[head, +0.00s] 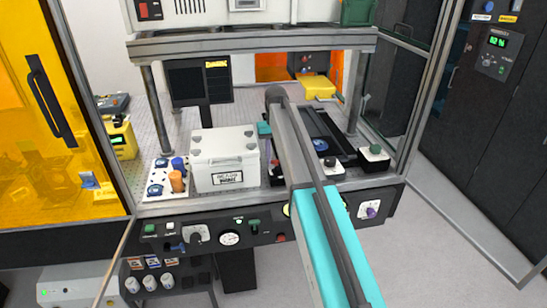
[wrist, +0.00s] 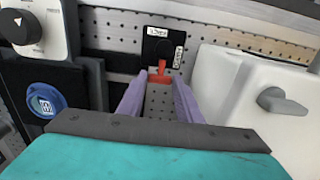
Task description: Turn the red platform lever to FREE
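The red lever (wrist: 161,70) shows in the wrist view, upright on a wider red base, in front of a black plate (wrist: 161,48). The plate has a small label on top and another at its right side, both too small to read for certain. My gripper (wrist: 160,84) has its two purple fingers apart, one to each side of the red base. The lever stands at or just past the fingertips; I cannot tell whether they touch it.
A white box (wrist: 250,85) with a grey knob stands close right of the fingers. In the head view, the white labelled box (head: 224,160) stands on the perforated bench under a grey frame.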

